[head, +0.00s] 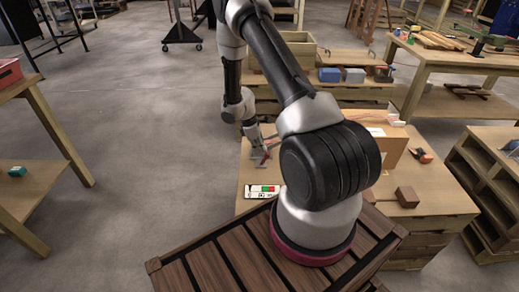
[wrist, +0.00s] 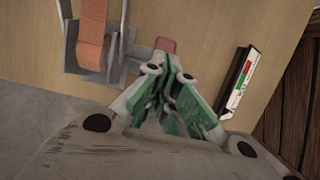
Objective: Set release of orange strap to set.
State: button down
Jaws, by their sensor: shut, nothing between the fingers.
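The orange strap (wrist: 92,30) runs through a grey metal buckle (wrist: 72,52) on the wooden top, at the upper left of the wrist view. A grey arm from the buckle ends in a red tab (wrist: 165,45), which I take to be the release. My gripper (wrist: 166,68) is shut and empty, its green-sided fingers just below the red tab in the picture. I cannot tell whether they touch it. In the head view my gripper (head: 262,156) is small and partly hidden beside the buckle, so the release's position is unclear there.
A small panel (head: 262,191) with red and green marks lies on the table near my base; it also shows in the wrist view (wrist: 238,82). A cardboard box (head: 392,147) and a brown block (head: 407,197) are right of my arm. Open floor (head: 130,130) lies left.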

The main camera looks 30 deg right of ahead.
jog(key=shift+r, duration=0.65)
jog(key=v, duration=1.2)
jog(key=shift+a, duration=0.1)
